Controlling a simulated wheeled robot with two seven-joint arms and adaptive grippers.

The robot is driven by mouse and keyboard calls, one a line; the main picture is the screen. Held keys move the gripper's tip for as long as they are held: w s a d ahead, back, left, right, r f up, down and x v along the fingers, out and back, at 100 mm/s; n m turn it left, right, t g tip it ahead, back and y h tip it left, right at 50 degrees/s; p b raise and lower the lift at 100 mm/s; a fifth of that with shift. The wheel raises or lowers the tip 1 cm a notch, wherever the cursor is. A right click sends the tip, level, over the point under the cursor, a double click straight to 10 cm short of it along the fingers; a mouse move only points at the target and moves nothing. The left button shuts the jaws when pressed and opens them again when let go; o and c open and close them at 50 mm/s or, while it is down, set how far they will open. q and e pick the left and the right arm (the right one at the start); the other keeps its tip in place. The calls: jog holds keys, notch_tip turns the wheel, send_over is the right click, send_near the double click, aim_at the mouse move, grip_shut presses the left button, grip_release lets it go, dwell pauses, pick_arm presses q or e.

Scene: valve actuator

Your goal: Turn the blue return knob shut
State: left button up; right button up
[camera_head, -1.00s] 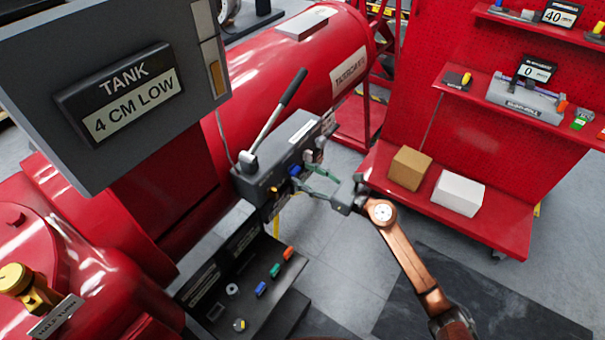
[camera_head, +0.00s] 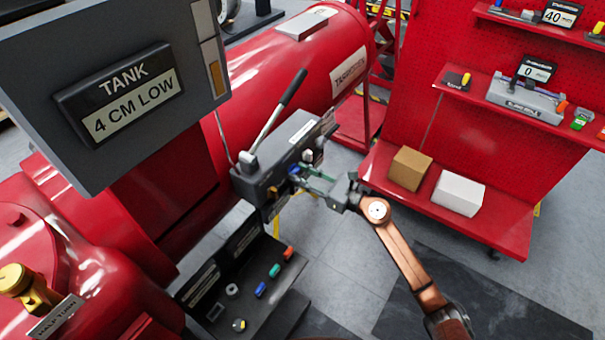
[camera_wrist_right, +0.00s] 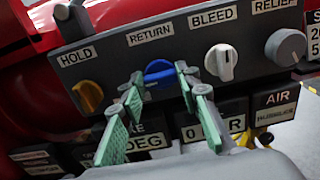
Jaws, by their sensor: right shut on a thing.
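The blue return knob (camera_wrist_right: 159,70) sits under the RETURN label on the front of a grey panel (camera_wrist_right: 105,65). In the right wrist view its bar looks roughly crosswise, though the fingers hide part of it. The knob also shows small in the head view (camera_head: 294,169). My right gripper (camera_wrist_right: 160,79) is shut on the knob, with one green-padded finger on each side. In the head view the right gripper (camera_head: 304,178) reaches the panel from the right. My left gripper is not in view.
An orange HOLD knob (camera_wrist_right: 89,96) is left of the fingers. A white BLEED knob (camera_wrist_right: 221,62) is close on the right, with a grey RELIEF knob (camera_wrist_right: 285,47) beyond. A long lever (camera_head: 278,114) rises from the panel's top. The display (camera_head: 118,91) reads TANK 4 CM LOW.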

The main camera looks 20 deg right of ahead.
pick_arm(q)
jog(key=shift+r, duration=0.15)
pick_arm(e)
jog(key=shift+c, duration=0.6)
jog(key=shift+d+r+m+p, duration=0.1)
jog(key=shift+m+p, duration=0.2)
jog(key=shift+m, duration=0.1)
jog(key=m+p, duration=0.2)
jog(key=shift+r+m, duration=0.1)
jog(key=shift+m, duration=0.3)
jog(key=m+p, duration=0.4)
jog(key=m, duration=0.1)
jog(key=shift+w+d, duration=0.1)
jog(key=shift+w, duration=0.05)
jog(key=m+p, duration=0.3)
jog(key=m, duration=0.1)
jog(key=shift+m, duration=0.4)
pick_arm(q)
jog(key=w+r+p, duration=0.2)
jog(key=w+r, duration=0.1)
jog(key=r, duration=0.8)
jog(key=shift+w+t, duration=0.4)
pick_arm(e)
jog(key=shift+f+m, duration=0.2)
jog(key=shift+m, duration=1.5)
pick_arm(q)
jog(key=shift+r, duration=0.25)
pick_arm(e)
jog(key=shift+m, duration=0.3)
